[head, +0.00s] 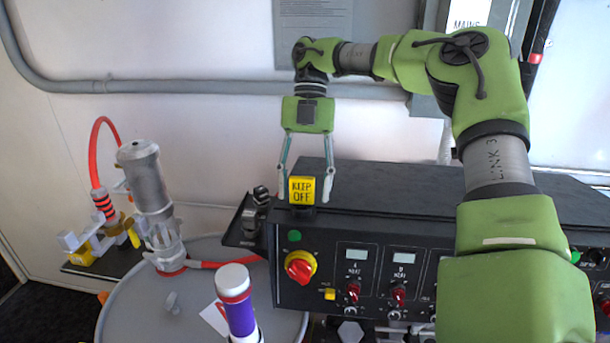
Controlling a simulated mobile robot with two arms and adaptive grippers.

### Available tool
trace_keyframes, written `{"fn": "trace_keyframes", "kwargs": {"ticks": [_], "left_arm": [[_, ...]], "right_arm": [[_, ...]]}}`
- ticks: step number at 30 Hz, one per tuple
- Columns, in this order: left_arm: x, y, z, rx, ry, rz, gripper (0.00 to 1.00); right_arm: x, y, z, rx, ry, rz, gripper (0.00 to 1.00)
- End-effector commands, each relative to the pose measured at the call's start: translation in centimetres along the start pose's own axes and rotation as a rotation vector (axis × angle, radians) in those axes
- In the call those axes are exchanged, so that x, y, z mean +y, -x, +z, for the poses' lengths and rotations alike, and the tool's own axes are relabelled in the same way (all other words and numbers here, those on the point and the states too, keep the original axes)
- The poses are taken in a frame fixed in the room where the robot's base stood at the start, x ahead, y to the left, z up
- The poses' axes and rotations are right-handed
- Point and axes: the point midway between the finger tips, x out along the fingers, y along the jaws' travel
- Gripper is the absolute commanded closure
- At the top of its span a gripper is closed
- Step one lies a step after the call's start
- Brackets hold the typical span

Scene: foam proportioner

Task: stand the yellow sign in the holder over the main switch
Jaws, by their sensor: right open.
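The yellow sign (302,190), lettered KEEP OFF, stands upright in a dark holder (302,209) at the front top edge of the black control console. The holder is above the red and yellow main switch (300,266) on the console's front face. My right gripper (305,196) points down with its fingers spread, one on each side of the sign. The fingers look apart from the sign, with gaps at both sides. The sign's foot inside the holder is hidden. My left gripper is not in view.
The black console (430,190) fills the right side, partly hidden by my right arm. A grey drum (130,310) with a metal pump (148,185) and red hose stands at left. A purple cylinder (238,312) stands in front. A grey conduit (180,87) crosses the wall.

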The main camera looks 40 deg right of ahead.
Motion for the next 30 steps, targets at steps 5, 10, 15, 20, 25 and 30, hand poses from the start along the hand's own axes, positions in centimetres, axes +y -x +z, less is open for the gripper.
{"fn": "trace_keyframes", "kwargs": {"ticks": [5,10,15,20,25,30], "left_arm": [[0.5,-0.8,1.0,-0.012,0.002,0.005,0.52],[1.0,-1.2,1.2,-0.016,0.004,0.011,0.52],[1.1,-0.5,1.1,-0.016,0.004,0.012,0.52],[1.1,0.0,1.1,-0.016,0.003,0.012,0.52],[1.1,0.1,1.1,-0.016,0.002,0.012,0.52],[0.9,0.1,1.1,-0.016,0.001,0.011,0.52]], "right_arm": [[0.1,1.5,0.2,-0.004,-0.001,0.001,0.51],[0.1,3.6,0.1,-0.003,-0.002,0.002,0.51],[0.1,5.9,-0.1,-0.002,-0.004,0.0,0.51],[0.0,7.0,-0.1,-0.001,-0.002,0.0,0.51],[0.1,7.3,-0.1,-0.001,0.001,0.001,0.51],[0.0,7.3,0.0,-0.001,0.001,0.001,0.51]]}}
